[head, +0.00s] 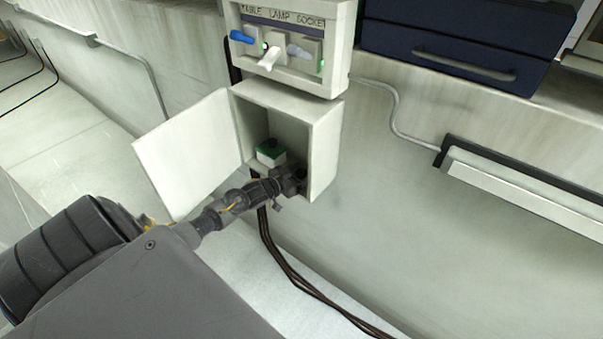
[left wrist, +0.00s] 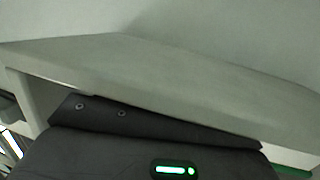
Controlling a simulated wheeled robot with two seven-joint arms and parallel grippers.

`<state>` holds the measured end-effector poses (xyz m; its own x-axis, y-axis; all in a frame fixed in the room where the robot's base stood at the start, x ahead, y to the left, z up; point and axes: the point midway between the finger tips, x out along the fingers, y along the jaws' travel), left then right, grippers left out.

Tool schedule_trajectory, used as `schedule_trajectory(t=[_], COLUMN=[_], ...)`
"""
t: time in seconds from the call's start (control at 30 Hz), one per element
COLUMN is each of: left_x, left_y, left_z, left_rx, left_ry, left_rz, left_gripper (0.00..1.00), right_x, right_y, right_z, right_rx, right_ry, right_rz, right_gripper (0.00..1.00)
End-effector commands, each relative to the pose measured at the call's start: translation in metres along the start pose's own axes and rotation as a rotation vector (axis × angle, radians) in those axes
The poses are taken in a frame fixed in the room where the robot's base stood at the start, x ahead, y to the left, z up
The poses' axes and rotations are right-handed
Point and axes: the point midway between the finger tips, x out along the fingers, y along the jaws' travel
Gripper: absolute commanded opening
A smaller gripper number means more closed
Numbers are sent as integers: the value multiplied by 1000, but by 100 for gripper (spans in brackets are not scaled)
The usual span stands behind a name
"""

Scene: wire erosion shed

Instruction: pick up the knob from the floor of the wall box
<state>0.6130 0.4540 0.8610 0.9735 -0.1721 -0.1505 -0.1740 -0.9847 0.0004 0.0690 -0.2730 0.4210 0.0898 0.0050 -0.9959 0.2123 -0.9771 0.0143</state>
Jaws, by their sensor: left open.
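The wall box (head: 324,150) is a pale open-fronted box with its door (head: 190,150) swung out to the left. Inside, toward the back left, stands a small white block with a green top (head: 270,153) and a dark piece on it. My left gripper (head: 292,181) reaches into the lower right of the box opening, its jaws open. Dark shapes crowd together at its tips, and I cannot pick out the knob for certain. In the left wrist view a pale panel hides the fingertips. My right gripper is not in view.
Above the box is a switch panel (head: 290,83) labelled TABLE, LAMP, SOCKET, with blue, white and grey levers. Dark cables (head: 290,272) hang below the box. Blue drawers (head: 460,48) are at the upper right. The wall right of the box is largely clear.

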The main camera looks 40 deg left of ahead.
Motion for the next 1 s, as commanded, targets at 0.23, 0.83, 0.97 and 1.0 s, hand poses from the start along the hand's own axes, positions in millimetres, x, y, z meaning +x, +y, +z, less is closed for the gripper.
schedule_trajectory(t=[0.23, 0.83, 0.97, 1.0], left_x=[0, -1, -4, -5], left_y=[0, -1, 0, -1], left_z=[0, -6, -26, -35], left_rx=[0, 1, 3, 3], left_ry=[0, 2, 3, 5], left_rz=[0, 0, 1, 1], left_gripper=[52, 13, 13, 13], right_x=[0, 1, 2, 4], right_y=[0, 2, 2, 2], right_z=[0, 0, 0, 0], right_rx=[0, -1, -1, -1], right_ry=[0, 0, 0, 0], right_rz=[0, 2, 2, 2], right_gripper=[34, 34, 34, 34])
